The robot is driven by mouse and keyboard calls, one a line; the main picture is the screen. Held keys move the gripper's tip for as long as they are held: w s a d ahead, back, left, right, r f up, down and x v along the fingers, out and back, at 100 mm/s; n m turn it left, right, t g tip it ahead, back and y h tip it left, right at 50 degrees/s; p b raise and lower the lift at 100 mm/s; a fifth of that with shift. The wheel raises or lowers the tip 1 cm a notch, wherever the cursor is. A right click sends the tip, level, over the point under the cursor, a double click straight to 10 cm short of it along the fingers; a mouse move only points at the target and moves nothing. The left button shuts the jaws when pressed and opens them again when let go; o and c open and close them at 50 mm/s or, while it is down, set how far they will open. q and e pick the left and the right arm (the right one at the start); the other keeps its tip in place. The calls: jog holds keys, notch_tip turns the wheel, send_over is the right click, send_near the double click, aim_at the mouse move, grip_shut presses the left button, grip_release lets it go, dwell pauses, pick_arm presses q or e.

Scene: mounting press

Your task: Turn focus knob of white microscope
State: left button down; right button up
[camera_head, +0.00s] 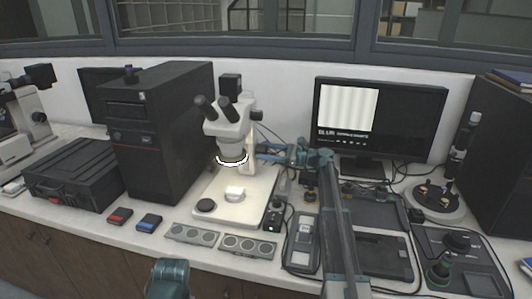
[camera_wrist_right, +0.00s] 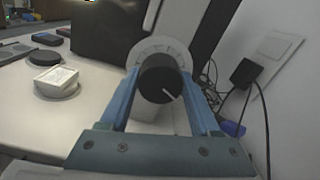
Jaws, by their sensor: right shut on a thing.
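The white microscope (camera_head: 228,125) stands upright on its flat base in the middle of the bench. Its black focus knob (camera_wrist_right: 160,78), with a white line mark and a pale dial ring behind it, shows in the right wrist view between my blue fingers. My right gripper (camera_head: 262,152) reaches in from the right side of the microscope and is shut on this knob; it also shows in the right wrist view (camera_wrist_right: 162,92). In the head view the fingers largely hide the knob. My left gripper is out of view; only a teal part of my arm shows at the bottom.
A black computer tower (camera_head: 160,130) stands left of the microscope, and a monitor (camera_head: 425,115) stands to the right. Grey panels (camera_head: 248,246) lie in front of the base. A white sample block (camera_wrist_right: 54,80) sits on the stage. Cables (camera_wrist_right: 255,125) hang near the wall.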

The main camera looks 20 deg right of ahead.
jog(key=n, duration=0.5)
jog(key=shift+n, duration=0.3)
jog(key=n, duration=0.4)
jog(key=shift+n, duration=0.3)
jog(key=n, duration=0.4)
jog(key=shift+n, duration=0.3)
jog(key=n, duration=0.4)
jog(key=shift+n, duration=0.4)
jog(key=n, duration=0.9)
jog(key=shift+g, duration=0.3)
jog(key=n, duration=0.4)
jog(key=shift+n, duration=0.3)
jog(key=shift+n+p, duration=0.3)
jog(key=shift+n, duration=2)
